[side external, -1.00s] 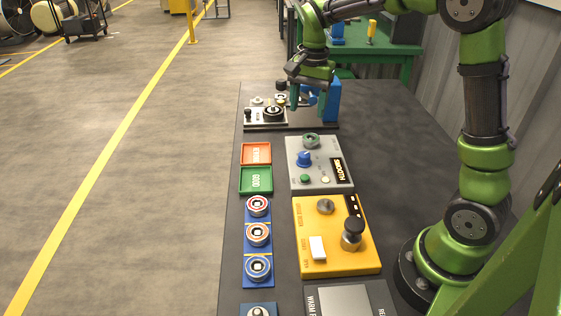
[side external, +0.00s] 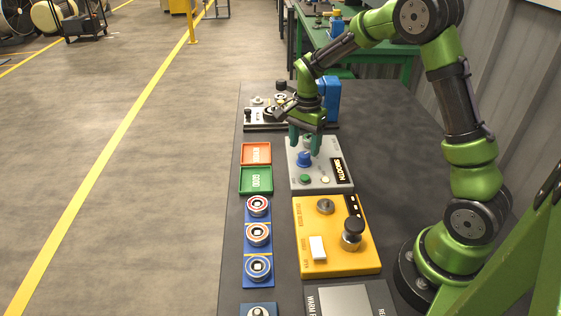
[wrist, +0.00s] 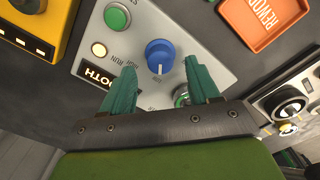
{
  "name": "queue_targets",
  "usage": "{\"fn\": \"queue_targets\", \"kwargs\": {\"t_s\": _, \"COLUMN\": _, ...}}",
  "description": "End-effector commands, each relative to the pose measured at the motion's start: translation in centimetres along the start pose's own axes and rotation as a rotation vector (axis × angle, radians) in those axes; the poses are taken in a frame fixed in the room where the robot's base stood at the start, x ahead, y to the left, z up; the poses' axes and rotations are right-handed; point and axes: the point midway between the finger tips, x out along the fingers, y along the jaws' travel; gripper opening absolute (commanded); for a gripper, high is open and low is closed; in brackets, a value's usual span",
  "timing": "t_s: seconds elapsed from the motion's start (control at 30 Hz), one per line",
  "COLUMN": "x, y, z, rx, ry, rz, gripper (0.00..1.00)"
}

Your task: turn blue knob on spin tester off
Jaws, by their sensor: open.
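The grey control box (side external: 325,178) stands on the dark bench and carries a blue knob (side external: 304,158), a green button (side external: 304,179) and a small pale lamp (side external: 325,180). In the wrist view the blue knob (wrist: 160,56) has a white pointer line, and the lamp (wrist: 99,49) glows beside the RUN lettering. My gripper (side external: 304,146) is over the far part of the box. In the wrist view its teal fingers (wrist: 161,78) are apart and empty, with the knob just beyond and between their tips. Contact with the knob cannot be told.
A yellow box (side external: 335,262) with a tall black knob stands in front of the grey box. Orange (side external: 256,153) and green (side external: 256,181) trays lie to its left. A metal fixture (side external: 262,118) and a blue block (side external: 331,98) stand behind. Bare bench lies to the right.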

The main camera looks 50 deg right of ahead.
Motion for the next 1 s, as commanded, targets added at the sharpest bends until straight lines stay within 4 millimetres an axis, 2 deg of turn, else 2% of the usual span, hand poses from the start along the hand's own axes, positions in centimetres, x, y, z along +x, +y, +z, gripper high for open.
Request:
{"fn": "queue_targets", "kwargs": {"t_s": 0.03, "x": 0.9, "y": 0.1, "z": 0.0, "rx": 0.002, "ry": -0.002, "rz": 0.003, "gripper": 0.61}}
{"fn": "queue_targets", "kwargs": {"t_s": 0.2, "x": 2.8, "y": 0.0, "z": 0.0, "rx": 0.000, "ry": -0.001, "rz": 0.002, "gripper": 0.61}}
{"fn": "queue_targets", "kwargs": {"t_s": 0.6, "x": 3.4, "y": 0.0, "z": 0.0, "rx": 0.000, "ry": 0.000, "rz": -0.001, "gripper": 0.59}}
{"fn": "queue_targets", "kwargs": {"t_s": 0.93, "x": 3.3, "y": 0.0, "z": 0.0, "rx": 0.000, "ry": 0.000, "rz": -0.001, "gripper": 0.09}}
{"fn": "queue_targets", "kwargs": {"t_s": 0.97, "x": 3.3, "y": 0.0, "z": 0.0, "rx": 0.000, "ry": 0.000, "rz": -0.001, "gripper": 0.05}}
{"fn": "queue_targets", "kwargs": {"t_s": 1.0, "x": 3.3, "y": 0.0, "z": 0.0, "rx": 0.000, "ry": 0.000, "rz": -0.001, "gripper": 0.05}}
